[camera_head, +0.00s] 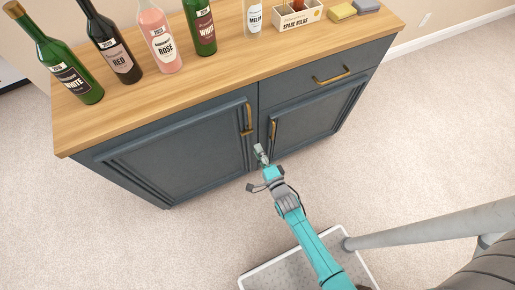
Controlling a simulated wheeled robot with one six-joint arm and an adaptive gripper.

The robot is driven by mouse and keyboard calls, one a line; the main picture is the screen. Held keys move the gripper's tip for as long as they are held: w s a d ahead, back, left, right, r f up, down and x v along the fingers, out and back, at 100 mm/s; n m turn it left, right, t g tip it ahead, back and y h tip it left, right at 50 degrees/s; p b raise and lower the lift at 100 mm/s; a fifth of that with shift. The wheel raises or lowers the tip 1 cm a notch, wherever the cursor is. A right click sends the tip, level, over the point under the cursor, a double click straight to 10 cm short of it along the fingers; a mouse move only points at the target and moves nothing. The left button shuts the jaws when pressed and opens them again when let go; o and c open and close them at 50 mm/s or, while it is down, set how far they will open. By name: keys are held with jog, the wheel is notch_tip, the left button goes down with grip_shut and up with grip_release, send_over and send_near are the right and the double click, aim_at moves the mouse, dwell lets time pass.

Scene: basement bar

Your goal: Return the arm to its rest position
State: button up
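My arm is teal and grey and reaches up from the lower middle of the camera_head view. My gripper (260,153) is at its far end, in front of the cabinet (188,150), close to the gap between the two lower doors. The fingers are small here, and I cannot tell whether they are open or shut. I see nothing clearly held in them. I cannot tell whether the gripper touches the cabinet front.
The cabinet's left door, right door and drawer (325,85) look shut, with brass handles. Several bottles (160,40), a box labelled spare bulbs (297,17) and sponges (341,11) stand on the wooden top (235,72).

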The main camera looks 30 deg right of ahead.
dwell(0.5)
jog(key=s+r+n+g, duration=0.1)
jog(key=s+r+n, duration=0.35)
jog(key=s, duration=0.65)
jog(key=s+r+n+g, duration=0.1)
jog(key=s+r+n, duration=0.35)
jog(key=s, duration=0.75)
jog(key=s+r+n+g, duration=0.1)
jog(key=s+r+n, duration=0.8)
jog(key=r, duration=0.7)
jog(key=v, duration=0.2)
jog(key=shift+s+a, duration=0.3)
jog(key=shift+s, duration=0.05)
